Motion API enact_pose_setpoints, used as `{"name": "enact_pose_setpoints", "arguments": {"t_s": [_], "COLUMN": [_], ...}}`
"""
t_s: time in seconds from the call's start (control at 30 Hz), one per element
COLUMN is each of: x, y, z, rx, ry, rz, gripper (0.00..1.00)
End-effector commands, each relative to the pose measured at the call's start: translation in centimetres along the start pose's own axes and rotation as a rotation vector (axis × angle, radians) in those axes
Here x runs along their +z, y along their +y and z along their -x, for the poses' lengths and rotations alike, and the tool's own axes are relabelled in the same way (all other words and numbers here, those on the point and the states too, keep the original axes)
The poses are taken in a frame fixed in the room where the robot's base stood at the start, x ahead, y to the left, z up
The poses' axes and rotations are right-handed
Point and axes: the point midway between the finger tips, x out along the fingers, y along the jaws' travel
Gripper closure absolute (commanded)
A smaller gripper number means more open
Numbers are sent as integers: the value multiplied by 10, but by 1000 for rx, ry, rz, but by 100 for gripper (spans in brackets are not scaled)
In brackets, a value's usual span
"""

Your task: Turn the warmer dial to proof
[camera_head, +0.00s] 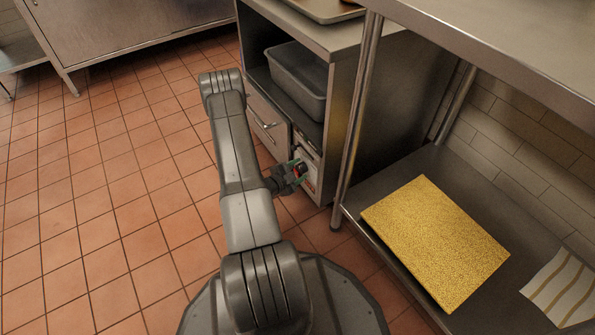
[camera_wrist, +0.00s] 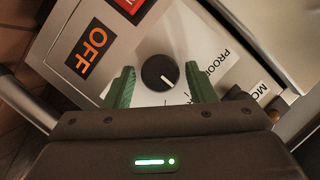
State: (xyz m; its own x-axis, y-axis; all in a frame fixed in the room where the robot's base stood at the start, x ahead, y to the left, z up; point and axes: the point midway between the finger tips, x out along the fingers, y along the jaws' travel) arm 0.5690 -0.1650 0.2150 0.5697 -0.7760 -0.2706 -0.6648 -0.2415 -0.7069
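The warmer dial (camera_wrist: 160,72) is a round black knob on a pale panel. My gripper (camera_wrist: 161,68) is open, with one green finger to the left of the dial and one to the right. Gaps show on both sides, and I cannot tell how deep the fingers reach. In the head view my gripper (camera_head: 299,171) is at the low cabinet's front panel (camera_head: 311,178) and covers the dial.
An orange OFF display (camera_wrist: 92,47) and a red part (camera_wrist: 131,6) sit left of the dial. A grey bin (camera_head: 297,80) stands on the cabinet's shelf above. A steel table leg (camera_head: 357,115) rises to the right. The tiled floor at left is clear.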

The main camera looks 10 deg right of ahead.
Motion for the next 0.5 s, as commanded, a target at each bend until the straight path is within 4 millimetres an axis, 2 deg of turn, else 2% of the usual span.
{"name": "enact_pose_setpoints", "arguments": {"t_s": [0.03, 0.17, 0.5], "x": [0, 0, 0], "y": [0, 0, 0], "z": [0, 0, 0], "rx": [0, 0, 17], "ry": [0, 0, -1], "rz": [0, 0, 39], "gripper": [60, 85, 85]}}
